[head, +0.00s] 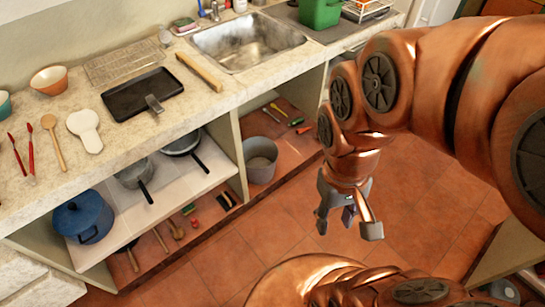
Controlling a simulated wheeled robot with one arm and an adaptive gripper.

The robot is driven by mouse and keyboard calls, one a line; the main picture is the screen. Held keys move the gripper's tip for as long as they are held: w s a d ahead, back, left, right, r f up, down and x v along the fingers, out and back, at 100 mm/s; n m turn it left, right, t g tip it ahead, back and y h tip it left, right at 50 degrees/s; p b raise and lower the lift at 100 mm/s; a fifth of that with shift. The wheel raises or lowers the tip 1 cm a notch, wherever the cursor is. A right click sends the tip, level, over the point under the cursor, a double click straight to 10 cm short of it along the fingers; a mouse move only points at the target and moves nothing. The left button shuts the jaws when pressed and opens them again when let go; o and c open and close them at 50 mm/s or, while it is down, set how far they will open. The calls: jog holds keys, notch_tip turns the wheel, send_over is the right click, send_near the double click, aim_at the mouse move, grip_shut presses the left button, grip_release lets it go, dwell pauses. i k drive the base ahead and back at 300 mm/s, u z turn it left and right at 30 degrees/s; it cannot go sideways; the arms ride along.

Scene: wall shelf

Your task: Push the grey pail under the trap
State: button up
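The grey pail (260,167) stands upright in the open bay under the sink, close to the bay's left partition. Its open rim faces up and it looks empty. The trap does not show; the counter hides the space beneath the sink. My gripper (346,229) hangs over the tiled floor in front of the bay, to the right of and nearer than the pail. Its fingers are spread with nothing between them, and it is clear of the pail.
The left partition (229,136) stands beside the pail. Several small tools (277,109) lie deeper in the bay. The sink (246,42) is above in the counter. A blue pot (83,217) sits on the left shelf. Tiled floor (290,210) before the bay is clear.

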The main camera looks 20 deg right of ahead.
aim_at(261, 153)
jog(key=z, duration=1.4)
jog(key=i, duration=0.65)
jog(key=u, duration=2.85)
